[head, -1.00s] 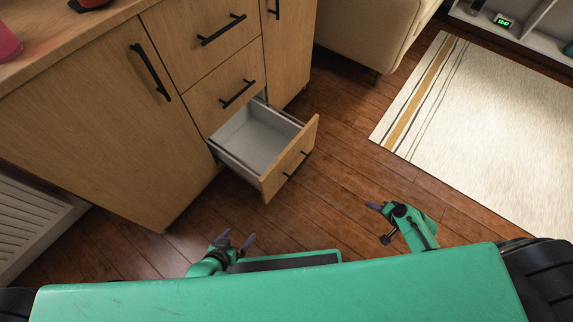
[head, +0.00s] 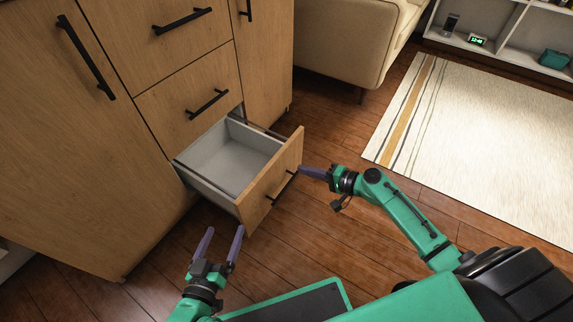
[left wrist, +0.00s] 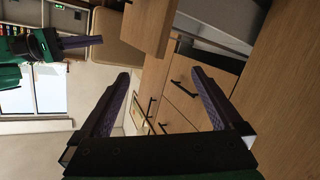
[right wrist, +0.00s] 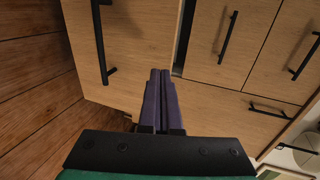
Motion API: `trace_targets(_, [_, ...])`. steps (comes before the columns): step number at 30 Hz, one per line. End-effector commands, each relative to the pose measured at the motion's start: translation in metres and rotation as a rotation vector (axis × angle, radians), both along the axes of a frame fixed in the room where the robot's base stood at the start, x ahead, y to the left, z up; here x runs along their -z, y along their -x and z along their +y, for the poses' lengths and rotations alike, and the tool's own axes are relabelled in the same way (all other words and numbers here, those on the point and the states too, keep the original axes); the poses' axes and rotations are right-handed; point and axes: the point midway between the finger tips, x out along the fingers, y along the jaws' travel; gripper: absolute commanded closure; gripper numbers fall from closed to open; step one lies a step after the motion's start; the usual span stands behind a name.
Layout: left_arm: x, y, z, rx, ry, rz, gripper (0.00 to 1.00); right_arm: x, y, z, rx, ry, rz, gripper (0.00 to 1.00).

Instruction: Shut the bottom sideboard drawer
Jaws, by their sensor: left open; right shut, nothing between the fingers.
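The bottom sideboard drawer (head: 232,160) is pulled open, its grey inside empty. Its wooden front (head: 262,192) bears a black bar handle (head: 284,187), which also shows in the right wrist view (right wrist: 103,45). My right gripper (head: 303,171) is shut and empty. Its tips are at the right end of the drawer front, close to the handle's end; I cannot tell if they touch. In the right wrist view its fingers (right wrist: 160,75) lie together before the wood. My left gripper (head: 222,232) is open and empty, in front of the drawer's near left corner and apart from it.
The sideboard's other drawers (head: 190,100) and doors (head: 85,170) are closed, with black handles. A beige sofa (head: 340,45) stands behind, and a pale rug (head: 470,130) lies at right. Wooden floor (head: 300,235) is free in front of the drawer.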

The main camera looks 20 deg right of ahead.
Motion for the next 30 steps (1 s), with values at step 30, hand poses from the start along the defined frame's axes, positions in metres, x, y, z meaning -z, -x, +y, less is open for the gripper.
trace_targets(30, [-0.164, -0.08, 0.012, -0.081, 0.083, -0.499, 0.0, 0.01, -0.054, 0.046, 0.0, 0.0, 0.0, 1.0])
